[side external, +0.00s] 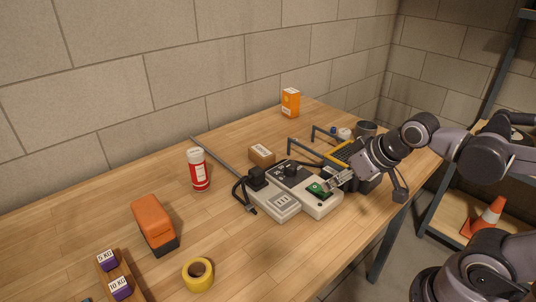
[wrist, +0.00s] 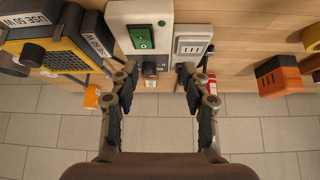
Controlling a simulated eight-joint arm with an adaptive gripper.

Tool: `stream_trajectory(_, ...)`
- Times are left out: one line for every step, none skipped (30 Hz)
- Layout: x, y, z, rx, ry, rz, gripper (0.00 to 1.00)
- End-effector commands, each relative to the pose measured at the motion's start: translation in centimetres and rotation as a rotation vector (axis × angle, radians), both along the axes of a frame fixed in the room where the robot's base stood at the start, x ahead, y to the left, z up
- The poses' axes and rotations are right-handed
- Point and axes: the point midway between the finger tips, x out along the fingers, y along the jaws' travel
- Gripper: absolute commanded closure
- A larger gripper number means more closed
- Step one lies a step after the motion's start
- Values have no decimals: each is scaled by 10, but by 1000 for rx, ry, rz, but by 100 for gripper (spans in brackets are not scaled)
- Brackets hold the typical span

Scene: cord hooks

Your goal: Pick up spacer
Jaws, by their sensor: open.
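No object in either view can be told for certain as the spacer. A small brown block with a white label (side external: 262,155) lies behind the grey control unit in the side view; I cannot tell whether it is the spacer. My gripper (side external: 333,181) is over the right end of the grey control unit (side external: 313,203), close to its green switch (side external: 319,190). In the wrist view my gripper (wrist: 158,88) is open, with nothing held between its fingers. The green switch (wrist: 141,38) and a dark knob (wrist: 150,68) show ahead of the fingers.
A yellow-black device (side external: 346,152) stands behind my gripper. A red-white canister (side external: 198,170), an orange-black block (side external: 153,222), a yellow tape roll (side external: 198,273) and purple weights (side external: 120,288) stand left. An orange box (side external: 290,102) stands at the back. The wooden table (side external: 250,245) is clear at front centre.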

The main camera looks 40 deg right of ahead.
Motion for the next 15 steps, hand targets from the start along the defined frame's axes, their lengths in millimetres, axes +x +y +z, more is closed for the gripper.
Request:
stream_trajectory(9,-12,3,-3,-4,-43,53)
stream_trajectory(14,-21,5,-4,-7,-72,53)
stream_trajectory(21,-34,7,-7,-12,-114,53)
stream_trajectory(27,-44,8,-8,-15,-149,53)
stream_trajectory(33,-55,10,-10,-18,-184,53)
stream_trajectory(40,-71,11,-13,-23,-232,53)
stream_trajectory(45,-83,11,-14,-27,-267,53)
stream_trajectory(50,-96,12,-17,-31,-302,53)
stream_trajectory(56,-112,12,-20,-37,-349,53)
stream_trajectory(59,-125,12,-21,-41,-384,53)
stream_trajectory(63,-138,11,-25,-44,-417,53)
stream_trajectory(67,-156,10,-28,-50,-464,53)
stream_trajectory(69,-169,9,-30,-54,-498,53)
stream_trajectory(71,-183,8,-34,-58,-533,53)
stream_trajectory(73,-202,5,-37,-64,-578,53)
